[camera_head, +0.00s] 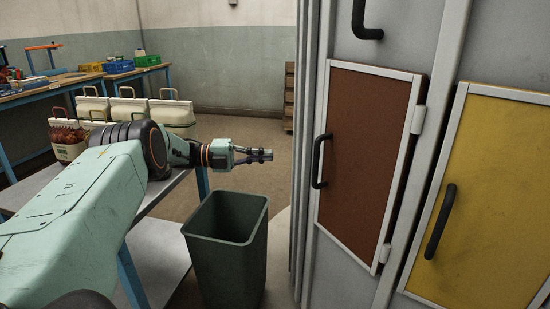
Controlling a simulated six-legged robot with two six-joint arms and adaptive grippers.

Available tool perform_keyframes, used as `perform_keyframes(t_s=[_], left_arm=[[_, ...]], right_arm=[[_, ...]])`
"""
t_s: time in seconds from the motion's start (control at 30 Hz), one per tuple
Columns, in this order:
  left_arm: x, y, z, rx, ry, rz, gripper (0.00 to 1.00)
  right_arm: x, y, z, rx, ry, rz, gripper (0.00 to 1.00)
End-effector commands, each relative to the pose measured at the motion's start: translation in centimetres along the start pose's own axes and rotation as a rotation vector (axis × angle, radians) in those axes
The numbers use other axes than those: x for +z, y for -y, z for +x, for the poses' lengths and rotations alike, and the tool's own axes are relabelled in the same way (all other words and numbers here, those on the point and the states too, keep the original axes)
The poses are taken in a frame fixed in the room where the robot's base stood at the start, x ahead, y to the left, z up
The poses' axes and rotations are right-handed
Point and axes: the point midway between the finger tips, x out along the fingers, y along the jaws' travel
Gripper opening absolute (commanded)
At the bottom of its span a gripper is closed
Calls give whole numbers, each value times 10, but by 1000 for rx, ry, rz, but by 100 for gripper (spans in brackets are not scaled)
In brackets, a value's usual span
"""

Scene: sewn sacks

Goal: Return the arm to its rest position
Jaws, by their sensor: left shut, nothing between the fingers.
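My left arm comes in from the left and reaches across the front table. My left gripper (262,155) is shut and empty, pointing right, above and behind the green-grey bin's rim in the picture. It touches nothing that I can see. My right gripper is not in view. Several white sacks (172,112) with handles stand on the table behind my arm. One sack (67,139) at the left is open and shows reddish-brown contents. My arm hides part of the table and the lower parts of some sacks.
An open green-grey bin (227,245) stands on the floor by the table (160,190). A grey cabinet with a brown door (365,150) and a yellow door (490,200) fills the right. A workbench (60,88) with blue, green and yellow crates is behind. Floor (235,135) beyond the bin is clear.

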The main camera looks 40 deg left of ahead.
Motion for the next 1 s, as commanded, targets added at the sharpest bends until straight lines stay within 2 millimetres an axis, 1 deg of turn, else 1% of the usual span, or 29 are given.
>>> perform_keyframes(t_s=[0.1, 0.37, 0.47, 0.57, 0.67, 0.77, 0.8, 0.87, 0.9, 0.97, 1.0], left_arm=[[1, 0, -5, 1, 0, -1, 0], [1, 0, -7, 3, 4, -17, 0], [16, -1, -8, -10, 77, -75, 0], [30, -12, -8, -75, 192, -208, 0], [39, -32, 0, -149, 307, -386, 0], [41, -62, 12, -209, 415, -584, 0], [39, -76, 18, -229, 460, -669, 0], [32, -100, 27, -251, 528, -803, 0], [26, -118, 33, -261, 575, -895, 0], [12, -146, 41, -269, 648, -1030, 0], [1, -164, 45, -268, 698, -1119, 0]], right_arm=[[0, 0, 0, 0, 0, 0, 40], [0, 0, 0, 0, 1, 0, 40], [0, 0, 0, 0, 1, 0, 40], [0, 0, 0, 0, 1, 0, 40], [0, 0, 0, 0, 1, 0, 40], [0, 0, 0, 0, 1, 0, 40], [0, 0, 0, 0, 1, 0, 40], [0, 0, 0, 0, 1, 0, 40], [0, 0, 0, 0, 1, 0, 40], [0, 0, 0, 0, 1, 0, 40], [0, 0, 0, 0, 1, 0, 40]])
